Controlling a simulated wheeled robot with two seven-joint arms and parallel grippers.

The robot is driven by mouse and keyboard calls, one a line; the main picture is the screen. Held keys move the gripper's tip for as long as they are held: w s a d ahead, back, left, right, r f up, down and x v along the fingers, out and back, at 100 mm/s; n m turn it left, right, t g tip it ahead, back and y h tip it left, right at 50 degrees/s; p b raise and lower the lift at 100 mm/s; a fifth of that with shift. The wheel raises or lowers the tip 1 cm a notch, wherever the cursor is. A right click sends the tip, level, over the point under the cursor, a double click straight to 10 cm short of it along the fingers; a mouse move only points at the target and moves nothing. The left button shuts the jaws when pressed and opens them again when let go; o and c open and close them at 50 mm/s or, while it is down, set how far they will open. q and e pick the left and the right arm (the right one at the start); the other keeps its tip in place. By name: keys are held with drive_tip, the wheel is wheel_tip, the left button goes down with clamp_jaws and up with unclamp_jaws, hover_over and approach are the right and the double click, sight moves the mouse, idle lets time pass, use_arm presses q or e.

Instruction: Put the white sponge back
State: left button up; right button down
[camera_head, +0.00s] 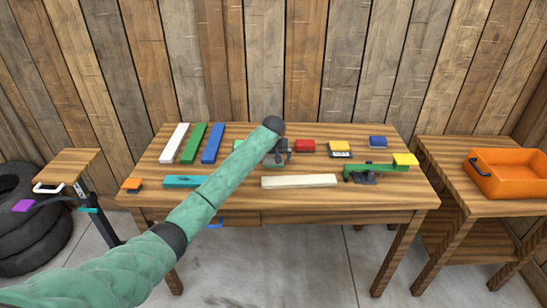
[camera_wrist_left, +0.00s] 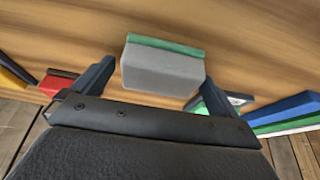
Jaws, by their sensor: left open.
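The white sponge (camera_wrist_left: 160,72), a pale grey-white block with a green layer along one long side, sits between the two fingers of my left gripper (camera_wrist_left: 156,80) in the left wrist view. The fingers are open, one on each side of it; I cannot tell whether either touches it. In the head view my left gripper (camera_head: 279,156) is low over the back middle of the wooden table, and it hides most of the sponge there. My right gripper is not in view.
The table (camera_head: 230,195) holds white, green and blue bars (camera_head: 213,143) at left. A red block (camera_head: 305,146), yellow block (camera_head: 339,146) and blue block (camera_head: 377,142) line the back right. A cream bar (camera_head: 299,181) and a green tool (camera_head: 375,170) lie in front. An orange crate (camera_head: 510,187) stands right.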

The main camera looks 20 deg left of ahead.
use_arm(q)
drive_tip(key=b+v, duration=0.2)
drive_tip(key=v, duration=1)
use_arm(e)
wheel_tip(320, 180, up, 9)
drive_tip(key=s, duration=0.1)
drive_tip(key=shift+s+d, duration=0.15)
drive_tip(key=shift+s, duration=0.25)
use_arm(q)
drive_tip(key=s+d+r+m+t, duration=0.25)
drive_tip(key=r+m+t, duration=0.2)
drive_tip(key=r, duration=0.75)
drive_tip(key=s+d+m, duration=0.2)
drive_tip(key=s+d, duration=0.2)
drive_tip(key=s, duration=0.2)
drive_tip(key=s+d+f+g, duration=0.1)
drive_tip(key=s+f+g, duration=0.1)
drive_tip(key=s+f, duration=1)
drive_tip(key=s+d+f+n+g+h, duration=0.1)
drive_tip(key=s+f+g, duration=0.2)
drive_tip(key=s+f, duration=1)
drive_tip(key=s+d+f+g+h, duration=0.1)
drive_tip(key=s+f, duration=1.1)
drive_tip(key=s, duration=1.6)
drive_tip(key=shift+s+d+f+g, duration=0.3)
drive_tip(key=shift+d+g, duration=0.2)
drive_tip(key=shift+g, duration=0.15)
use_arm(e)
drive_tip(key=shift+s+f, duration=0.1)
